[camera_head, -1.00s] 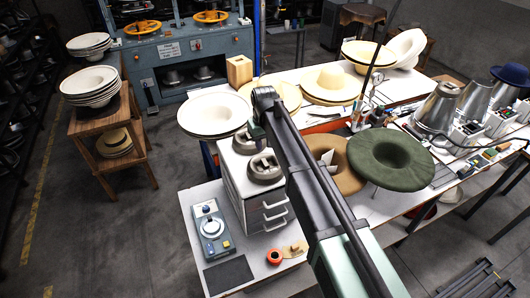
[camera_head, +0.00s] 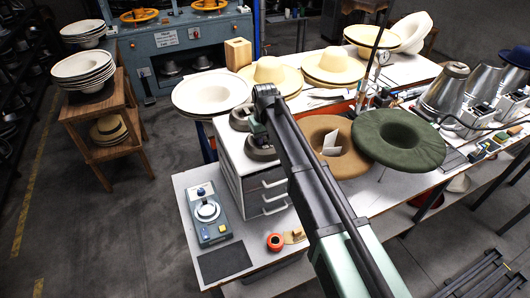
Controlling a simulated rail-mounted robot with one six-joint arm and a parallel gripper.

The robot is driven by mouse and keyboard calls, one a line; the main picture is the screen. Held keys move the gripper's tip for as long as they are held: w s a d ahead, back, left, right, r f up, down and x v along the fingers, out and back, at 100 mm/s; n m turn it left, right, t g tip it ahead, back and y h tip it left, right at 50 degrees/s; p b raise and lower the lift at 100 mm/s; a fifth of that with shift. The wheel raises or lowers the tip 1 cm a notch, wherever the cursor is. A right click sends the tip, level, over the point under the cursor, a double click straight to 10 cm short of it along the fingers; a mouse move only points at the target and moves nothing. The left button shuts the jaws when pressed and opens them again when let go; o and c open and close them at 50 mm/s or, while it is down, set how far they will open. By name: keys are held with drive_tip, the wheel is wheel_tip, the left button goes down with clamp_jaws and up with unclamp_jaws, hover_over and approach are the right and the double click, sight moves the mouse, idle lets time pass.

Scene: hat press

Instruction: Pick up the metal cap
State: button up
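No single thing is clearly a metal cap. Two round grey metal-looking pieces sit on top of the white drawer unit (camera_head: 238,180): a front one (camera_head: 262,154) and a back one (camera_head: 240,122). My arm partly covers both, and I cannot tell whether either is the cap. Tall metal cones, such as one (camera_head: 442,92), stand on the table at the right. My arm reaches from the lower right to above the drawer unit. My gripper's fingers do not show.
A green hat (camera_head: 398,138) and a tan hat (camera_head: 340,162) lie right of my arm, pale hats behind. A blue-grey control box (camera_head: 208,215), a dark mat (camera_head: 223,262) and an orange roll (camera_head: 275,242) lie on the low front table (camera_head: 240,235). Floor is open at left.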

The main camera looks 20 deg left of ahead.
clamp_jaws()
idle(1.4)
